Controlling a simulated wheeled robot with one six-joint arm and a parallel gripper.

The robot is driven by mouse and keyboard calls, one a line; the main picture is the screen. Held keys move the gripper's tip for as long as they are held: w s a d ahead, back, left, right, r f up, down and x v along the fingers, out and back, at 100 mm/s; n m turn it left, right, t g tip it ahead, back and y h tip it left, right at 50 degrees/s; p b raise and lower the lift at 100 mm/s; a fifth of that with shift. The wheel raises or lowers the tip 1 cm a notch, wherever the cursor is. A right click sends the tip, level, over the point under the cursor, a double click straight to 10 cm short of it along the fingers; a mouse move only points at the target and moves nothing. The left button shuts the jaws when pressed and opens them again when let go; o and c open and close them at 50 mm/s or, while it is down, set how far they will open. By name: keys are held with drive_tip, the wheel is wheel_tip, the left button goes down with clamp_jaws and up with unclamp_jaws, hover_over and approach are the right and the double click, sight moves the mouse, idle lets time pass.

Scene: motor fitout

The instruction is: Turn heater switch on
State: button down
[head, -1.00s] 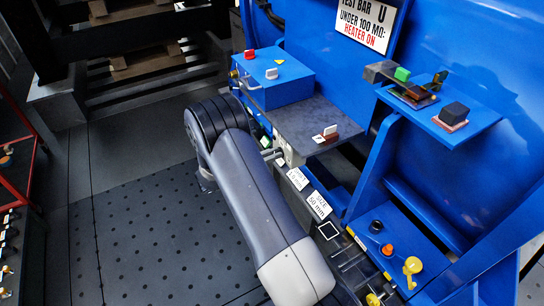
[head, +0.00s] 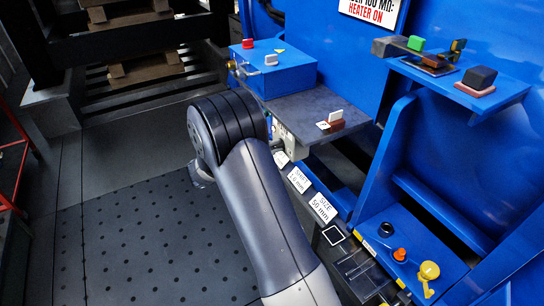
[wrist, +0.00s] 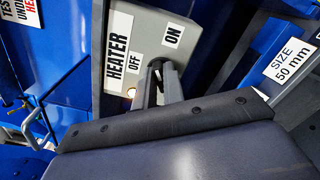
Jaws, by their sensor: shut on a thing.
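The heater panel (wrist: 150,35) is a pale grey box with a HEATER label (wrist: 117,45), an OFF label (wrist: 134,62) and an ON label (wrist: 173,37). Its dark switch lever (wrist: 155,66) stands between my fingers, beside the OFF label and below the ON label. My gripper (wrist: 159,76) is shut on the lever. The fingers hide much of it, so I cannot tell its exact setting. A small warm light (wrist: 131,92) shows at the panel's lower left. In the head view the panel is partly visible under the shelf (head: 310,112), and my arm hides the gripper.
A blue box (head: 275,72) and a white tag on a red block (head: 331,120) stand on or near the shelf. SHIFT and SIZE labels (head: 322,208) lie along the rail right of my arm. The perforated floor at left is clear.

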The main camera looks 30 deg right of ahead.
drive_tip(key=shift+f+m+b, duration=0.15)
drive_tip(key=shift+m+b, duration=1.45)
drive_tip(key=shift+b, duration=0.2)
drive_tip(key=shift+f+m+b, duration=0.1)
drive_tip(key=shift+m+b, duration=1.5)
drive_tip(key=shift+b, duration=0.2)
drive_tip(key=shift+r, duration=0.1)
drive_tip(key=c, duration=1.5)
unclamp_jaws()
drive_tip(key=a+p, duration=0.2)
drive_tip(key=a, duration=0.8)
drive_tip(key=shift+s+a, duration=0.25)
drive_tip(key=shift+a, duration=0.15)
drive_tip(key=shift+d, duration=0.1)
